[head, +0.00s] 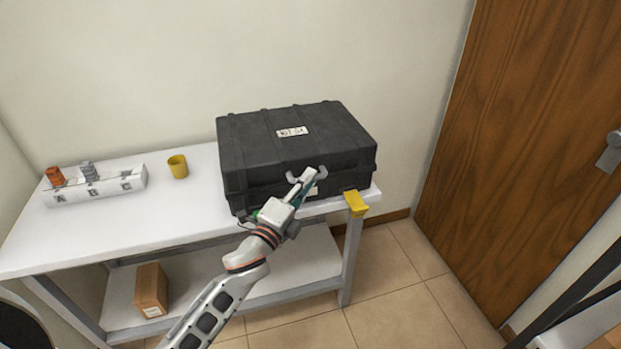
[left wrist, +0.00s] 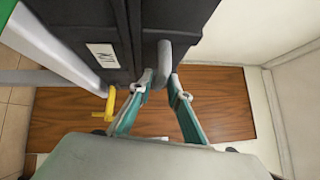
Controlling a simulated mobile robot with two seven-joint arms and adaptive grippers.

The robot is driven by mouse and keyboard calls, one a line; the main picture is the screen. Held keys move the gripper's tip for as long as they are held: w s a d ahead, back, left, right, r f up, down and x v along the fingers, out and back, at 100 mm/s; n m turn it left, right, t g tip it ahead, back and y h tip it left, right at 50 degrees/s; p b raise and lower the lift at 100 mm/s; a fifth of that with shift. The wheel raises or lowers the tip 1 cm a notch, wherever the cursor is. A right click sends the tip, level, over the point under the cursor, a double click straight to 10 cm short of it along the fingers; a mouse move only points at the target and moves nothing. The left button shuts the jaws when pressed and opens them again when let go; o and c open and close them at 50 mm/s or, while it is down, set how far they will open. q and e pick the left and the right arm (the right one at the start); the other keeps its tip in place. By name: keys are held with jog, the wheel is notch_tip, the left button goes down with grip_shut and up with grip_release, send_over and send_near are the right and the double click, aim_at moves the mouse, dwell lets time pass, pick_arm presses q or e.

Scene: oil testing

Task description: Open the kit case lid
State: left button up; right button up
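The black kit case (head: 260,150) stands on the right end of the white table, its lid (head: 325,122) shut and a white label (head: 292,132) on top. A grey handle (head: 321,172) is on its front. My left gripper (head: 306,178) is at the case front, by this handle. In the left wrist view the black case (left wrist: 100,25) fills the upper left, and the two fingers (left wrist: 161,78) are apart, with the grey handle (left wrist: 164,58) at or between their tips. I cannot tell whether they touch it. My right gripper is not in view.
A yellow bracket-like piece (head: 356,203) is at the table's front right corner. A white rack (head: 95,187) and a yellow cup (head: 178,166) stand on the table (head: 140,230) to the left. A cardboard box (head: 151,290) is on the lower shelf. A wooden door (head: 535,130) is at right.

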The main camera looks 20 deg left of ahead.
pick_arm(q)
jog(key=shift+x, duration=0.8)
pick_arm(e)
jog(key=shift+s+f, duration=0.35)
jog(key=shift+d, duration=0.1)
